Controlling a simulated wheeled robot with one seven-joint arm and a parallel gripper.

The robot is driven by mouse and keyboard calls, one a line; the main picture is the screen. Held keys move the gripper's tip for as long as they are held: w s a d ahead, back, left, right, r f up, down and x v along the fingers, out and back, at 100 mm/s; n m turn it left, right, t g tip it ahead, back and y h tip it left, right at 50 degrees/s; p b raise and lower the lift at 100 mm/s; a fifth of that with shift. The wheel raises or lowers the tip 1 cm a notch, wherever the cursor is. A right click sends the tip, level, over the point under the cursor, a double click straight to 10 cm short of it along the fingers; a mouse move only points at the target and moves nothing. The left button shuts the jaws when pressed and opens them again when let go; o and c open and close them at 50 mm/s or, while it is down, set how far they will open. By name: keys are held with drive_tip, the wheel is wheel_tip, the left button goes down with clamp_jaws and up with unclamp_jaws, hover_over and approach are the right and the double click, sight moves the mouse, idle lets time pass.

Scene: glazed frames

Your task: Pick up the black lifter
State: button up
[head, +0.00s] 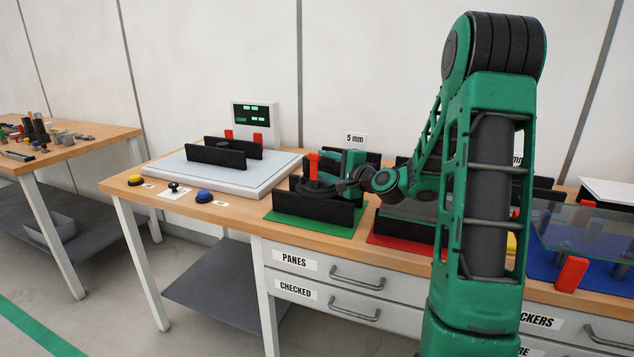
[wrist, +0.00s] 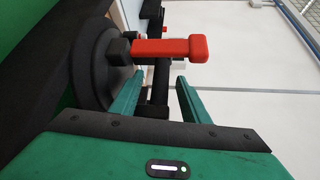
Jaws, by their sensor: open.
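A black disc with an upright red handle, which I take to be the black lifter (head: 318,188), is at the black rack (head: 325,207) on the green mat. In the wrist view the lifter (wrist: 95,70) is at the upper left, its red handle (wrist: 165,49) pointing right. My gripper (head: 341,172) is just to the right of the lifter in the head view. In the wrist view my gripper (wrist: 155,85) is open, its green fingertips just short of the red handle. Nothing is clearly held. My arm hides part of the rack.
The green mat (head: 290,224) lies beside a red mat (head: 385,240); a blue mat (head: 545,270) is farther right. A white platform (head: 215,181) with black supports stands left, behind yellow (head: 135,180) and blue (head: 205,196) buttons. A "5 mm" sign (head: 355,139) stands behind the rack.

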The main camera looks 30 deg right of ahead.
drive_tip(key=shift+w+a+f, duration=0.1)
drive_tip(key=shift+w, duration=0.9)
clamp_jaws()
drive_tip(key=shift+s+a+f, duration=0.1)
drive_tip(key=shift+f, duration=0.05)
idle(0.4)
